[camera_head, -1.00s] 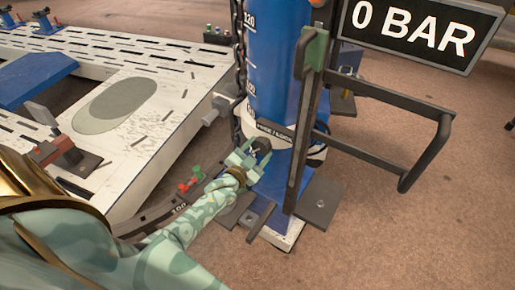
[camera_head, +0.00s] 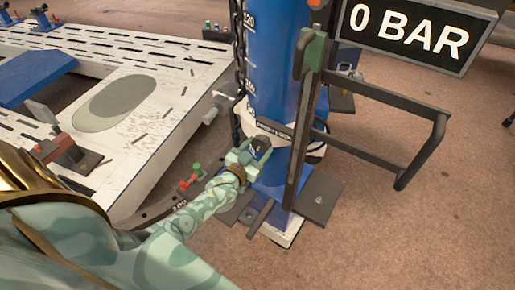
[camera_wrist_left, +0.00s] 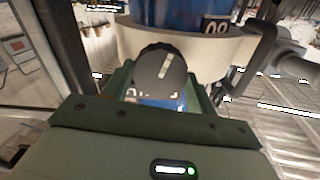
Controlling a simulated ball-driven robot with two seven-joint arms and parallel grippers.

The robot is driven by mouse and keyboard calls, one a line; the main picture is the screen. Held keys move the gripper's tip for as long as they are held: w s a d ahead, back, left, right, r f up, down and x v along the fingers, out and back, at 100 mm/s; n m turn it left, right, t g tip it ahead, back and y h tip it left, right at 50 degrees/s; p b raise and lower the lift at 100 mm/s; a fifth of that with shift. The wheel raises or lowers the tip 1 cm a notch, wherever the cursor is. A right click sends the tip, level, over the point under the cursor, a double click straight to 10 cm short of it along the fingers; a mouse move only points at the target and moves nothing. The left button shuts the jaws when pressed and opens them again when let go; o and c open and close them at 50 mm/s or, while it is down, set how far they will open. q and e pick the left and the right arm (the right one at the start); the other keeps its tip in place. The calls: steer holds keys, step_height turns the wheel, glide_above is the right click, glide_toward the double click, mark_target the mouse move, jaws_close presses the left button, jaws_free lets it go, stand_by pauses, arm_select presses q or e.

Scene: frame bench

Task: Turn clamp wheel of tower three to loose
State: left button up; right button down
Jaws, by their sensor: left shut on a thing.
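The blue tower (camera_head: 275,80) stands in the middle of the head view, with a white collar (camera_head: 310,150) near its foot. The dark round clamp wheel (camera_head: 262,142) sits on the collar's front. My left gripper (camera_head: 250,156) is shut on this wheel, coming from the lower left. In the left wrist view, the wheel (camera_wrist_left: 160,68) shows a pale stripe pointing up and slightly right, and the green jaws of my gripper (camera_wrist_left: 162,95) lie on both sides of it. Lettering on the collar is too small to read surely. My right gripper is not in view.
A dark post (camera_head: 305,120) stands close right of the wheel, with a dark bar handle (camera_head: 435,140) reaching further right. A screen reading 0 BAR (camera_head: 410,33) is at upper right. A pale slotted bench (camera_head: 150,150) is at left. Brown floor is clear at lower right.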

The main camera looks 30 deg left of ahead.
arm_select(q)
steer(key=o, duration=1)
steer(key=s+p, duration=0.2)
steer(key=s, duration=1.4)
steer(key=shift+s+d, duration=0.2)
